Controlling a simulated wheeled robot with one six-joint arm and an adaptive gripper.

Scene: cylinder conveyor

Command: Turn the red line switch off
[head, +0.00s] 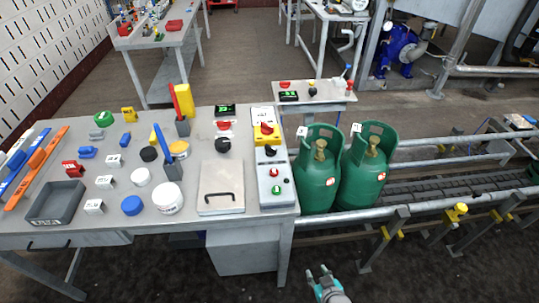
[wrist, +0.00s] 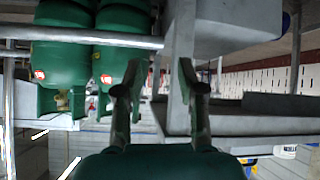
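The red line switch (head: 267,128) is a red rotary knob on a yellow plate, on a grey panel at the right side of the workbench in the head view. Which way the knob points is too small to tell. My gripper (head: 324,273) is at the bottom of the head view, in front of the bench and the cylinders, well apart from the switch. In the wrist view my gripper (wrist: 158,75) has its two fingers spread with nothing between them. The switch cannot be made out in the wrist view.
A control box (head: 273,180) with red and green buttons lies just below the switch. A grey hatch with a handle (head: 221,192) is left of it. Two green gas cylinders (head: 318,182) stand on the conveyor (head: 430,192) at right. The floor before the bench is clear.

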